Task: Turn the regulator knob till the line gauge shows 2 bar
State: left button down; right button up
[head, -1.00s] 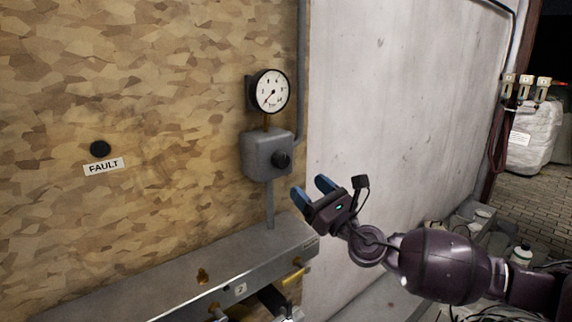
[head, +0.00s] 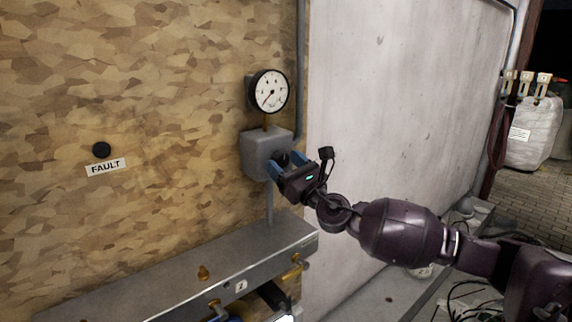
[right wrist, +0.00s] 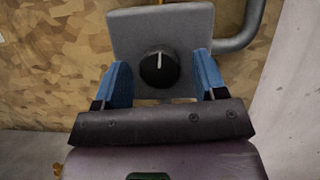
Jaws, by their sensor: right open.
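The regulator is a grey box (head: 256,150) on the chipboard wall, with a black knob on its front. In the right wrist view the round knob (right wrist: 159,69) has a pale pointer line pointing up. The line gauge (head: 269,90) is a round white dial above the box; its needle points to the lower left, near the low end of the scale. My right gripper (head: 285,164) is at the knob, with blue fingers open. In the right wrist view the fingers (right wrist: 160,82) stand left and right of the knob, with gaps on both sides. My left gripper is not in view.
A metal ledge (head: 180,276) with brass fittings and a tag runs below the regulator. A FAULT label (head: 106,167) sits under a black button (head: 101,149) at the left. A grey pipe (right wrist: 240,32) bends beside the box. A pale wall panel (head: 400,100) stands at the right.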

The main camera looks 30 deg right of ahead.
jog(key=c, duration=0.9)
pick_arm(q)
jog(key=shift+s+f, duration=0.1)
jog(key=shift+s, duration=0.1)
